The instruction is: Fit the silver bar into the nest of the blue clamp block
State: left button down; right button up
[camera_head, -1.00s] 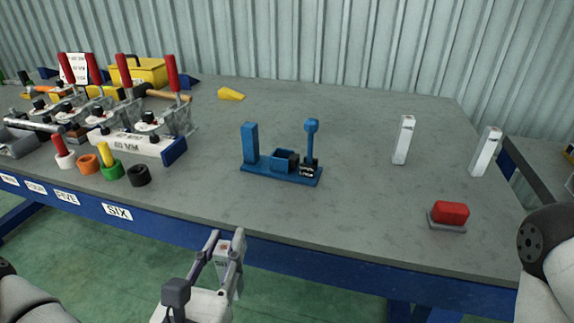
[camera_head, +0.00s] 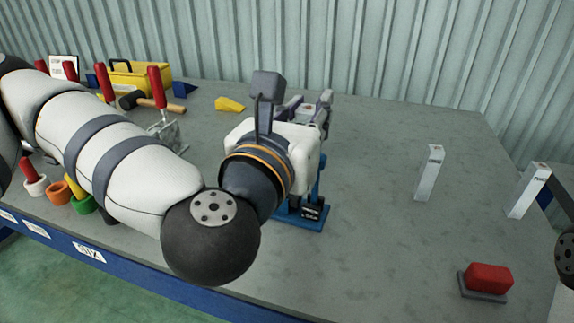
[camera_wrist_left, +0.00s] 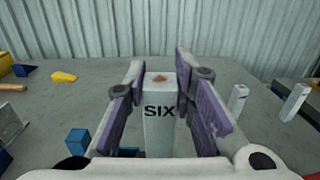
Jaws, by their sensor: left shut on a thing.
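My left gripper (camera_head: 307,108) is over the table around the blue clamp block (camera_head: 303,215), and my wrist and forearm hide most of that block. In the left wrist view, the purple-padded fingers (camera_wrist_left: 163,105) are shut on an upright silver bar (camera_wrist_left: 159,128) marked SIX, with a reddish spot on its top. Part of the blue clamp block (camera_wrist_left: 77,141) shows at lower left there, beyond the gripper. The block's nest and the bar's lower end are hidden. My right gripper is not in view.
Two other silver bars (camera_head: 429,172) (camera_head: 528,190) stand at right. A red button (camera_head: 488,278) is near the front right. At left are toggle clamps with red handles (camera_head: 155,90), coloured cups (camera_head: 58,192), a mallet (camera_head: 152,102) and a yellow toolbox (camera_head: 140,77). A yellow wedge (camera_head: 229,104) lies at the back.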

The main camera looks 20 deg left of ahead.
pick_arm(q)
jog(key=w+a+f+b, duration=0.1)
jog(key=w+a+f, duration=0.2)
jog(key=f, duration=0.2)
jog(key=w+a+f+b, duration=0.1)
jog(key=w+a+f, duration=0.1)
jog(key=f, duration=0.4)
jog(key=shift+w+a+f, duration=0.15)
jog(key=shift+w+a, duration=0.25)
jog(key=shift+w, duration=0.3)
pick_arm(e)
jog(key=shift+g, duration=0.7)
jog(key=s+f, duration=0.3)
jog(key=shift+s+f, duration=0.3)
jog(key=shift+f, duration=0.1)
pick_arm(q)
jog(key=shift+f, duration=0.25)
jog(key=c, duration=1.3)
grip_release()
jog(key=shift+c, duration=0.2)
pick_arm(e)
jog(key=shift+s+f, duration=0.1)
pick_arm(q)
jog(key=shift+r, duration=0.1)
